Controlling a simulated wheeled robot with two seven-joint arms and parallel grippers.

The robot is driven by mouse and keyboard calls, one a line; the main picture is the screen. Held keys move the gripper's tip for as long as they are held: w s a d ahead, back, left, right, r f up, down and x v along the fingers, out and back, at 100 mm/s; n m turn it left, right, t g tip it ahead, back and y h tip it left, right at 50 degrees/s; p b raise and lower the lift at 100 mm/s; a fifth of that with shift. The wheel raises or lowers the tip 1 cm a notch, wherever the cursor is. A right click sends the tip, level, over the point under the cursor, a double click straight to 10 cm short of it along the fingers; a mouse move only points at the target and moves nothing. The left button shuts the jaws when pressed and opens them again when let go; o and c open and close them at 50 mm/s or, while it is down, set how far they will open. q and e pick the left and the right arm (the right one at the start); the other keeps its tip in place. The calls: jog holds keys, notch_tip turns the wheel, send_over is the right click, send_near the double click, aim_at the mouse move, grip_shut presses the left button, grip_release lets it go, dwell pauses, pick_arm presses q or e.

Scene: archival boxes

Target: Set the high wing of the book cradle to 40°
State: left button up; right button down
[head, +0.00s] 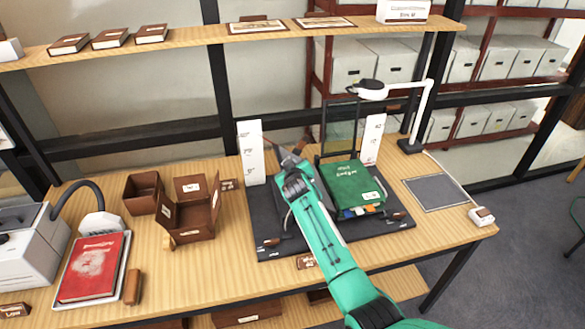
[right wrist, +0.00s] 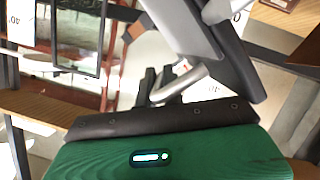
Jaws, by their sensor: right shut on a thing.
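The book cradle (head: 270,230) is a dark base on the wooden table, with a green book (head: 355,185) lying on its right side. My right arm crosses it from the lower right and hides much of its left side. My right gripper (head: 294,165) is at the left-hand wing, between the two white scale cards (head: 251,150) (head: 373,138). In the right wrist view the grey wing (right wrist: 185,30) stands tilted, with a silvery bar (right wrist: 182,84) at its lower edge. My right gripper (right wrist: 160,83) is shut there on the wing; its exact angle is unreadable. My left gripper is not in view.
Brown boxes (head: 190,209) stand left of the cradle, and a red book (head: 92,267) lies further left. A glass pane (head: 340,130) stands behind the green book. A white lamp (head: 425,105) and a grey mat (head: 435,193) are at the right. A shelf (head: 200,33) runs above.

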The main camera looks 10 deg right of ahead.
jog(key=shift+f, duration=0.1)
jog(key=c, duration=1.5)
grip_release()
jog(key=shift+d, duration=0.1)
jog(key=shift+s, duration=0.1)
jog(key=b+v, duration=0.3)
jog(key=v, duration=1)
jog(key=shift+s, duration=0.3)
